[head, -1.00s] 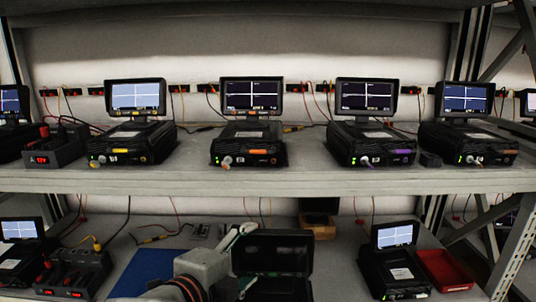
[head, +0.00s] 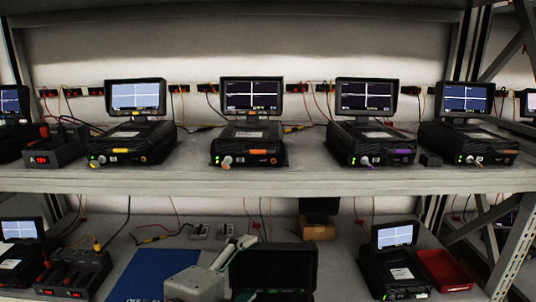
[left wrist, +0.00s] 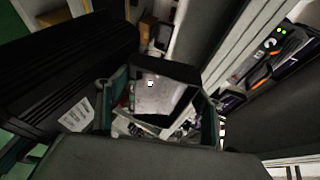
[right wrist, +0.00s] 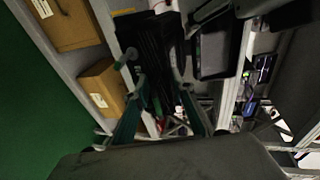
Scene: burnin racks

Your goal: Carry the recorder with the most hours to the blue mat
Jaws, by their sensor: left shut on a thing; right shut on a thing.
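A black recorder (head: 273,265) with a dark screen is at the lower front of the head view, over the lower shelf. My left gripper (head: 246,243) is at its left side. In the left wrist view, my left gripper's fingers are closed around a dark part with a pale, shiny face. In the right wrist view, my right gripper (right wrist: 163,112) is shut on a black, finned body (right wrist: 157,48). The right gripper does not show in the head view. The blue mat (head: 155,272) lies left of the held recorder, partly behind my arm. Hour readings are too small to read.
Recorders with yellow (head: 128,145), orange (head: 248,148) and purple (head: 372,145) trim stand on the upper shelf (head: 300,182). On the lower shelf, another recorder (head: 393,272) and a red tray (head: 444,270) stand at right. A black unit (head: 75,272) stands left of the mat.

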